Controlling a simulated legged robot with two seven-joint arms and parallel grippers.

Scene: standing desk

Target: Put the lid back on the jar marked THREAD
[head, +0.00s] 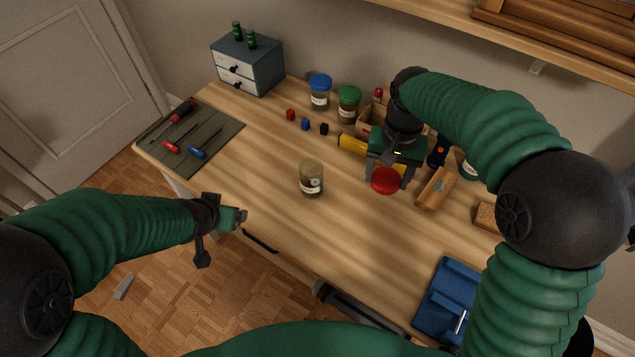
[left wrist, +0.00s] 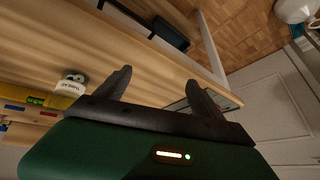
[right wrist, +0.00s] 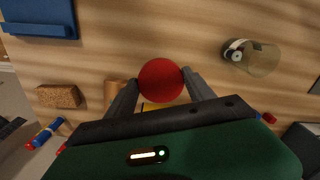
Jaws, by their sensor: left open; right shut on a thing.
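A clear jar (head: 312,182) with a pale label stands open, without a lid, mid-desk; it also shows in the right wrist view (right wrist: 255,58). In the left wrist view the jar (left wrist: 72,84) shows its label, too small to read surely. My right gripper (head: 388,183) is shut on a red lid (head: 384,181), held to the right of the jar and apart from it. The lid (right wrist: 161,80) sits between both fingers in the right wrist view. My left gripper (left wrist: 158,80) is open and empty near the desk's front edge, left of the jar.
Blue-lidded (head: 320,90) and green-lidded (head: 349,103) jars stand behind. Small cubes (head: 305,124), a yellow tool (head: 352,144) and a wooden block (head: 436,188) lie nearby. A tool mat (head: 220,131) is left, a blue tray (head: 447,297) front right. Desk around the open jar is clear.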

